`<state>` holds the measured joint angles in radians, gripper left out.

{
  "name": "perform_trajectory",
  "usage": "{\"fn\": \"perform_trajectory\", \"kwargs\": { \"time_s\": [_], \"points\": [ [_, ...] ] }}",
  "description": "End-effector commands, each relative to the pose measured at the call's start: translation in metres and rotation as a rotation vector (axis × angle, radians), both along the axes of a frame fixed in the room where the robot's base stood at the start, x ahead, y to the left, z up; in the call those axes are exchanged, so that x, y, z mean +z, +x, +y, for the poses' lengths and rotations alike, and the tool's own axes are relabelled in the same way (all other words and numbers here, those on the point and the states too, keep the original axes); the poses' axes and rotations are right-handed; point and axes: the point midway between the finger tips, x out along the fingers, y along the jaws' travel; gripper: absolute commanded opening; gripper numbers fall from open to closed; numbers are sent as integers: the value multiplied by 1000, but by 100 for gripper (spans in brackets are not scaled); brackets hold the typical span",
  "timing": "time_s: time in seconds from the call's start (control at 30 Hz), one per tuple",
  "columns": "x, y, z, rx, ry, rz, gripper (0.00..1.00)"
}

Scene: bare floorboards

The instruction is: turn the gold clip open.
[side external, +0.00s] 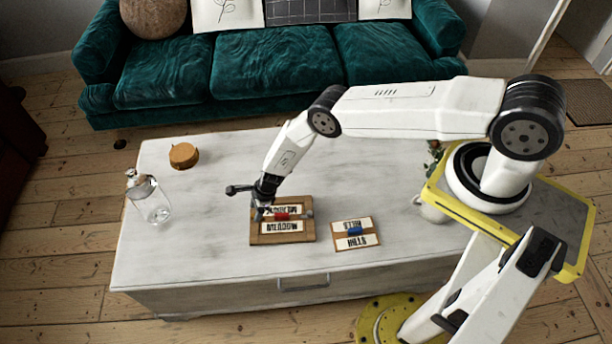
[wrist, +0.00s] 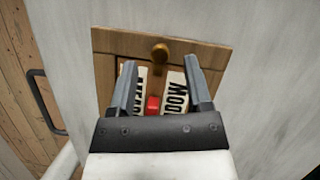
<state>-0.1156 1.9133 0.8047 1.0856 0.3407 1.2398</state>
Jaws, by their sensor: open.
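The gold clip (wrist: 160,53) is a small round gold-brown knob near the edge of a brown wooden board (wrist: 215,45) in the wrist view. My gripper (wrist: 160,60) is open. Its two fingers lie either side of the clip's line in that view, with the clip showing between and just past their tips; I cannot tell whether they touch it. In the side view my gripper (side external: 261,212) is low over the left part of the board (side external: 283,239), and I cannot make out the clip there. A red piece (wrist: 152,104) and lettered cards show between the fingers.
A smaller board with a blue piece (side external: 355,231) lies to the right. A glass bottle (side external: 150,199) and a round wooden item (side external: 184,155) stand at the left on the pale table (side external: 200,260). A vase (side external: 431,208) is near my base. The table's back middle is clear.

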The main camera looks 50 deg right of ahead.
Motion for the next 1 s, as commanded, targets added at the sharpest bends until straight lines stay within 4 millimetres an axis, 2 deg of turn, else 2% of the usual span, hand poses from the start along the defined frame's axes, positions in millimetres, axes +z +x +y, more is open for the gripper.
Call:
{"fn": "perform_trajectory", "kwargs": {
  "time_s": [0.4,0.97,1.0],
  "points": [
    [-17,4,6,2,2,-1,64],
    [-22,5,8,1,0,0,64],
    [-22,5,8,1,0,0,61]
  ]
}}
